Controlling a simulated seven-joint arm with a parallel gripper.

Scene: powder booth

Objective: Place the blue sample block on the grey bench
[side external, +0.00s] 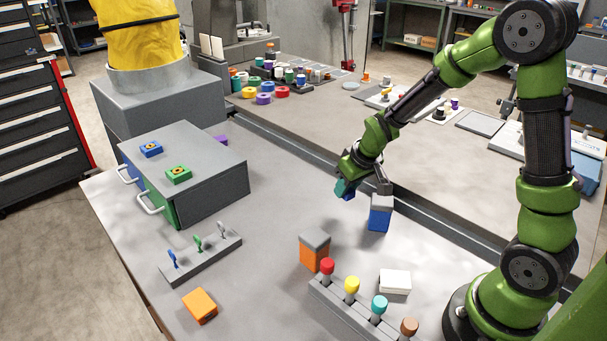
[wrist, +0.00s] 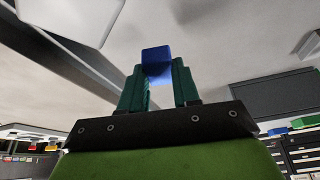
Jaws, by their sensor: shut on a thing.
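My gripper (side external: 345,188) is at the middle of the grey bench (side external: 265,215), its fingers pointing down. In the wrist view its two dark green fingers (wrist: 160,88) are shut on the blue sample block (wrist: 157,56), which sticks out past the fingertips. In the side view the fingers mostly hide the held block. The bench top lies beyond the block in the wrist view. I cannot tell whether the block touches the bench.
A grey-topped blue block (side external: 380,213) stands just right of my gripper, a grey-topped orange one (side external: 315,250) nearer. A rack with coloured knobs (side external: 352,287), a white box (side external: 395,282) and a grey drawer cabinet (side external: 205,165) are around. Bench left of my gripper is clear.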

